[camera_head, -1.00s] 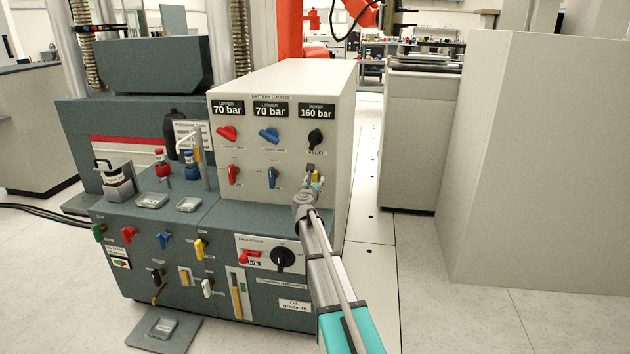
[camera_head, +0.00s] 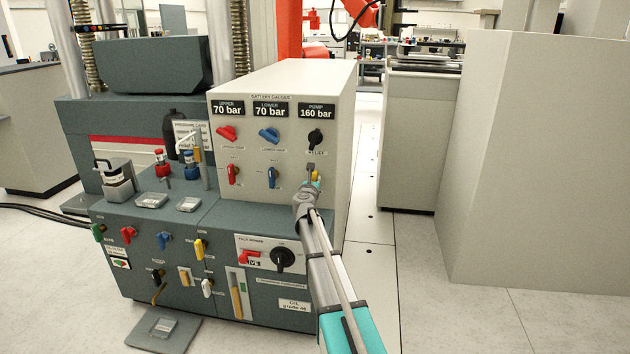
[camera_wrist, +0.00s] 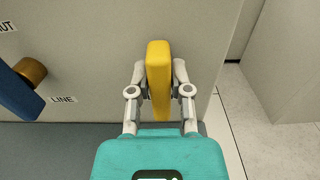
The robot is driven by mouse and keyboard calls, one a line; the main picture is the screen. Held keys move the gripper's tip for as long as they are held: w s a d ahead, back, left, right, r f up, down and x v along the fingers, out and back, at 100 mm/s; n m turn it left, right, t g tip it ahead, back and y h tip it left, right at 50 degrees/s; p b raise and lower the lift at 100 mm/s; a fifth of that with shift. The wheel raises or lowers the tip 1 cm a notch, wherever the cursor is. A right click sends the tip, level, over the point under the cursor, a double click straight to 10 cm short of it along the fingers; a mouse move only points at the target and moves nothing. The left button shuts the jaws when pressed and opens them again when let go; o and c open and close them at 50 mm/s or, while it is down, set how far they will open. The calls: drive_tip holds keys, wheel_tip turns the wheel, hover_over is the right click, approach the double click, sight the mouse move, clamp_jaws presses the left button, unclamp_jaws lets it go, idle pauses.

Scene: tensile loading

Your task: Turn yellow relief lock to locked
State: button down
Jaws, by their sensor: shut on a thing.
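The yellow relief lock (camera_wrist: 159,75) is a flat yellow lever on the pale panel, standing upright in the wrist view. My gripper (camera_wrist: 160,88) is shut on it, with one finger on each side. In the head view only a small bit of the yellow lock (camera_head: 317,176) shows past my gripper (camera_head: 312,180), below the black relief knob (camera_head: 316,137). The lock's label and its mounting are hidden by the gripper and the lever itself.
A blue lever (camera_wrist: 18,92) is to the left of my gripper in the wrist view. In the head view, red (camera_head: 233,174) and blue (camera_head: 271,177) levers sit in the same row. Open floor (camera_head: 420,290) lies to the right of the panel.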

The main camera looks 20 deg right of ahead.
drive_tip(key=shift+d+n, duration=0.1)
drive_tip(key=shift+n, duration=0.3)
drive_tip(key=n, duration=0.7)
drive_tip(key=shift+w+a+f+n, duration=0.2)
drive_tip(key=shift+a+n, duration=0.1)
drive_tip(key=shift+n, duration=0.1)
drive_tip(key=n, duration=0.4)
drive_tip(key=shift+a+f+n+b, duration=0.1)
drive_tip(key=shift+f+n+b, duration=0.1)
drive_tip(key=shift+n+b, duration=0.15)
drive_tip(key=n, duration=0.4)
drive_tip(key=shift+f+n, duration=0.2)
drive_tip(key=shift+n, duration=0.15)
drive_tip(key=c, duration=0.6)
unclamp_jaws()
drive_tip(key=shift+w+a, duration=0.1)
drive_tip(key=shift+o, duration=0.2)
